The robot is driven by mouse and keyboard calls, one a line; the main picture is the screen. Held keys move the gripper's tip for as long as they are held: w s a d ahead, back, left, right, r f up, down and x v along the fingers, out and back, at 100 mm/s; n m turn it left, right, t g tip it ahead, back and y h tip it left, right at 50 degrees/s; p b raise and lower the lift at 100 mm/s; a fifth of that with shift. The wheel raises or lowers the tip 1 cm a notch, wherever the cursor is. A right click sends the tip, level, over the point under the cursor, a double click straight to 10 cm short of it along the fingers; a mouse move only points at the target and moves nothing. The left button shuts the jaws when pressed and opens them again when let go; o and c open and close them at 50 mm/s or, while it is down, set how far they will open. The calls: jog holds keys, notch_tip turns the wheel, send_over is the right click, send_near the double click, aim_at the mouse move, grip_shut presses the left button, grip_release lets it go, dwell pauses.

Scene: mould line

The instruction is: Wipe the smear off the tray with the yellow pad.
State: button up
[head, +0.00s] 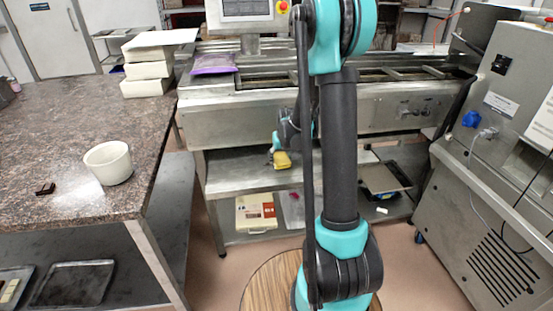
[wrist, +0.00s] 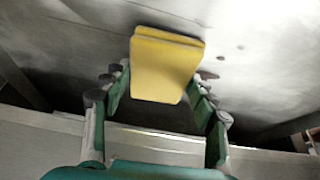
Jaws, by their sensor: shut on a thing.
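My gripper (wrist: 162,92) is shut on the yellow pad (wrist: 167,62), which sticks out past the fingertips in the wrist view. In the head view the pad (head: 282,160) shows beside my arm, in front of the steel bench and at the height of its middle shelf. Beyond the pad, the wrist view shows a grey metal surface (wrist: 255,45) with several dark spots; I cannot tell whether these are the smear or whether the pad touches the surface. A dark tray (head: 75,284) lies on the shelf under the granite table. Another tray (head: 380,178) is at the bench's lower right.
The granite table (head: 60,135) at left bears a white bowl (head: 108,163), a small dark red object (head: 45,189) and stacked white blocks (head: 147,70). A box (head: 255,213) stands on the bench's bottom shelf. A grey machine (head: 500,170) is at right. A round wooden top (head: 268,285) is in front.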

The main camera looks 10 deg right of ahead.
jog(key=shift+f, duration=0.1)
jog(key=shift+a, duration=0.8)
jog(key=shift+s+a+f, duration=0.1)
jog(key=shift+a+f, duration=0.05)
jog(key=shift+a, duration=0.95)
jog(key=c, duration=0.3)
jog(key=shift+w, duration=0.25)
jog(key=shift+c, duration=1.1)
jog(key=shift+w+a, duration=0.1)
jog(key=shift+w, duration=0.3)
jog(key=shift+d+r, duration=0.2)
jog(key=shift+d, duration=1.85)
jog(key=shift+c, duration=0.2)
jog(key=shift+w+a, duration=0.1)
jog(key=shift+a, duration=0.05)
jog(key=shift+a, duration=1.7)
